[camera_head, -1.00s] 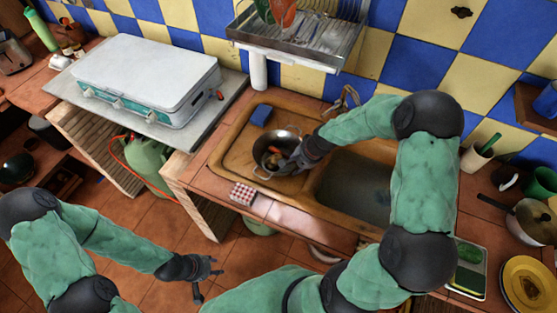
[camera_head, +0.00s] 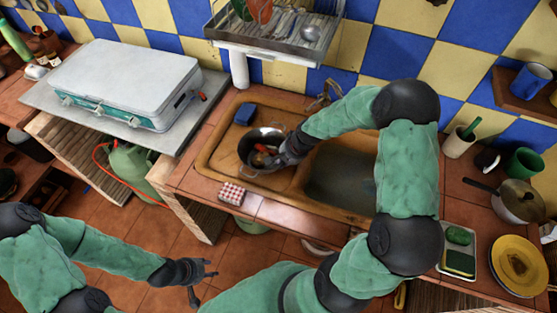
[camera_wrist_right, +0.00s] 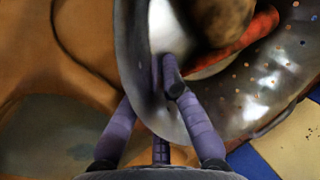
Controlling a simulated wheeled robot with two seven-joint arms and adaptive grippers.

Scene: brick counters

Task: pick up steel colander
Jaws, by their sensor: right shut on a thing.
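The steel colander (camera_head: 250,155) is over the left drainboard of the sink unit in the head view, with food inside. Its perforated wall (camera_wrist_right: 265,95) fills the upper right of the right wrist view. A round brown item (camera_wrist_right: 222,18) and a red item (camera_wrist_right: 250,38) lie in it. My right gripper (camera_head: 284,157) is shut on its rim; in the wrist view the fingers (camera_wrist_right: 165,85) straddle the rim, one finger inside. I cannot tell whether the colander touches the board. My left gripper (camera_head: 203,279) is open and empty, low over the floor.
The sink basin (camera_head: 340,183) is right of the colander. A blue sponge (camera_head: 244,113) lies behind it and a red-checked box (camera_head: 231,193) in front. A dish rack (camera_head: 285,45) hangs above. A pot (camera_head: 518,203) and yellow plates (camera_head: 518,262) stand at right.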

